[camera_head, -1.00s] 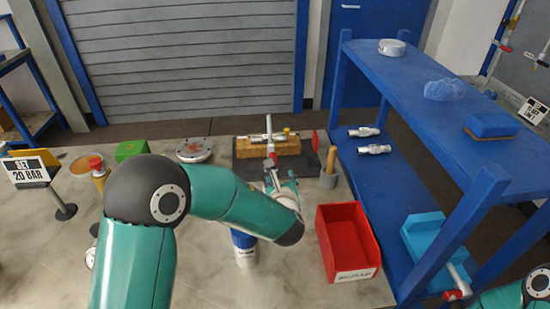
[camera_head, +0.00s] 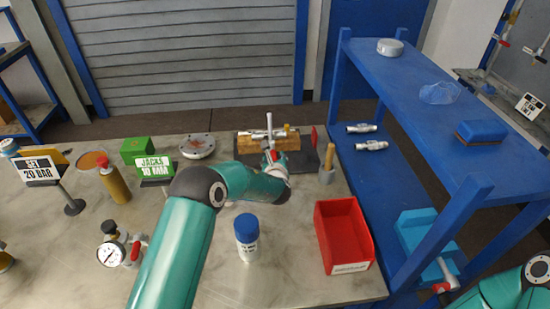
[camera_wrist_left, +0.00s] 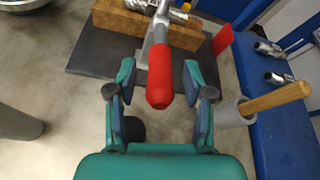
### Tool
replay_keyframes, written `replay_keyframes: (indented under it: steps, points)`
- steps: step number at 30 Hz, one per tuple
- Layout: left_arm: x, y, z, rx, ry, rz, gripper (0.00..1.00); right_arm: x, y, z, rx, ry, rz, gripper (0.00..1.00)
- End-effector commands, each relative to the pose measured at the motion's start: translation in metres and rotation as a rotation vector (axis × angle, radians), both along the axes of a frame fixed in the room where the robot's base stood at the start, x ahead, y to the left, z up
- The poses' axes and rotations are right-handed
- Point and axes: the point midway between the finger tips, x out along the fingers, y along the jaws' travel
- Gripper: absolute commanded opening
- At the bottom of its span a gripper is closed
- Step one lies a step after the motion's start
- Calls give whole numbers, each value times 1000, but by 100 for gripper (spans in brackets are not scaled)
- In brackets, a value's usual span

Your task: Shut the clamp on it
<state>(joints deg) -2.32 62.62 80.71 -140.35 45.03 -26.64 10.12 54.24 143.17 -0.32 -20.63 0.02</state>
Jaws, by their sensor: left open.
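The clamp with its red handle (camera_wrist_left: 160,78) stands in front of me at a wooden block (camera_wrist_left: 190,32). In the head view the metal pipe and clamp parts (camera_head: 268,133) lie across the wooden block. My left gripper (camera_wrist_left: 161,98) is open. Its two fingers are on either side of the red handle, with gaps on both sides in the wrist view. In the head view the left gripper (camera_head: 273,163) reaches the front of the dark base plate (camera_head: 246,152) and hides part of the clamp. My right gripper is out of view.
A red bin (camera_head: 345,235) and a blue-capped bottle (camera_head: 246,235) stand nearer. A pressure gauge (camera_head: 111,254) sits left. The blue shelf (camera_head: 400,190) bounds the right side.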

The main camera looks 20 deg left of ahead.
Motion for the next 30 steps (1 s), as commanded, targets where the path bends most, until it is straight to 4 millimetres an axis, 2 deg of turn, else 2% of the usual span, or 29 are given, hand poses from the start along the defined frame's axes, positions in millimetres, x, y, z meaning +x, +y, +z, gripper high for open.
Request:
replay_keyframes:
  steps: [8, 17, 26, 30]
  points:
    - [1, 0, -1, 0, 1, -1, 51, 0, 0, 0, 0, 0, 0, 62]
    - [1, 0, -1, 0, 0, 0, 1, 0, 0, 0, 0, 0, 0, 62]
    - [1, 0, 0, -1, 2, 0, 0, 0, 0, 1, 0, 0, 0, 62]
    - [2, 2, 7, -11, 33, 6, 0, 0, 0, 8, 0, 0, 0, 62]
